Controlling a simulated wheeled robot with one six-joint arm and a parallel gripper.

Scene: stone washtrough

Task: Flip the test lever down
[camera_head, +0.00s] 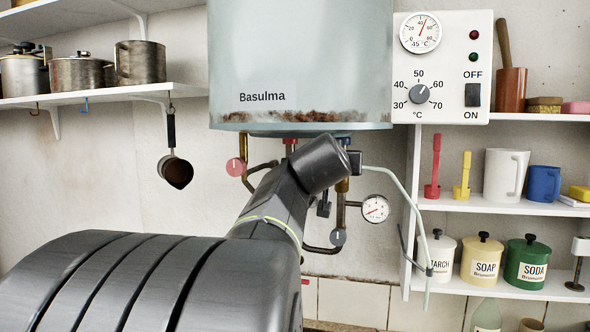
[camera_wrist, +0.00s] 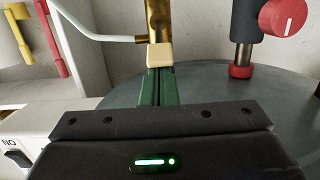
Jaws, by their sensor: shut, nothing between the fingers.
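The test lever cannot be made out with certainty. In the head view a small dark lever-like part (camera_head: 323,207) shows beside the brass pipe (camera_head: 340,212) under the boiler. My arm covers much of the fittings and hides my fingers in that view. In the wrist view my gripper (camera_wrist: 160,58) is shut and empty, its green fingers with pale tips together. The tips overlap the lower part of a brass pipe (camera_wrist: 160,18) in the picture. I cannot tell whether they touch it.
The boiler (camera_head: 300,70) hangs above my arm. A red knob (camera_head: 235,167), a grey knob (camera_head: 338,236), a pressure gauge (camera_head: 376,208) and a pale tube (camera_head: 412,205) surround the pipes. The control box (camera_head: 443,67) and shelves (camera_head: 480,205) stand right, a ladle (camera_head: 174,170) left.

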